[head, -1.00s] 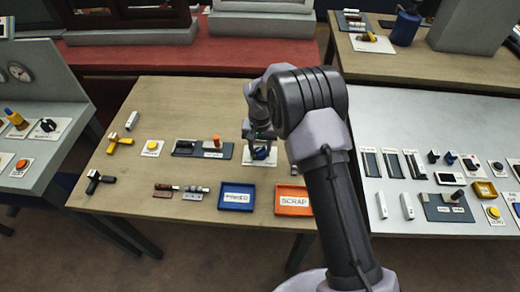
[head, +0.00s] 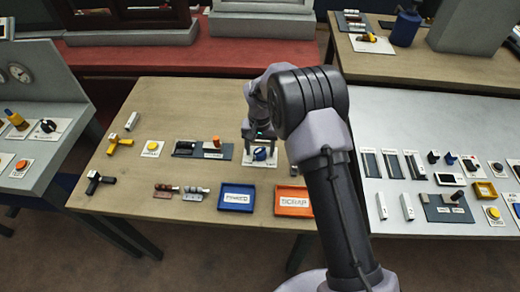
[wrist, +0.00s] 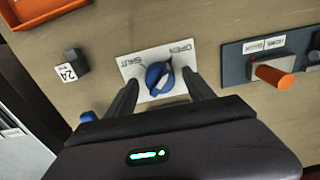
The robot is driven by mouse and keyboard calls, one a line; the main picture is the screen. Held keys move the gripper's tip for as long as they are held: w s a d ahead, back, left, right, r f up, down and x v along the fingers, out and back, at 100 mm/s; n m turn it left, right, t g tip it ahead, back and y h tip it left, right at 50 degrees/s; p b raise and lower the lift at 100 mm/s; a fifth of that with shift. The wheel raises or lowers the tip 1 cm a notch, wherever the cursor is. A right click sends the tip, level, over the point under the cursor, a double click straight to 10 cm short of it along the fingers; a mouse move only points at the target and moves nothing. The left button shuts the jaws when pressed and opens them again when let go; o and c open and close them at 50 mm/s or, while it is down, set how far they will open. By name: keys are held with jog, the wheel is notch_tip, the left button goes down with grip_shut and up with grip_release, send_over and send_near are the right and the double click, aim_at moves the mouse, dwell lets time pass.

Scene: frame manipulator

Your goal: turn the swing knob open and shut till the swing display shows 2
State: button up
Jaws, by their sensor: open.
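The swing knob is a round blue knob (wrist: 158,77) on a white plate (wrist: 132,68) lettered OPEN and SHUT. In the wrist view its raised grip points up, slightly toward OPEN. In the head view the blue knob (head: 261,154) sits on its plate on the wooden table. My gripper (wrist: 160,84) is open, with one finger on each side of the knob; I cannot tell whether they touch it. In the head view my gripper (head: 261,143) is just above the knob. A small dark block with a white face (wrist: 68,72), seemingly marked 24, stands left of the plate; I cannot tell whether it is the swing display.
A dark panel (wrist: 255,72) with an orange-handled slider (wrist: 275,75) lies right of the knob. A blue tray (head: 222,207) and an orange SCRAP tray (head: 280,211) stand at the table's front. The metal bench (head: 400,228) at right holds several controls.

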aim_at(260, 150)
notch_tip(260, 150, up, 17)
jog(key=p, duration=0.5)
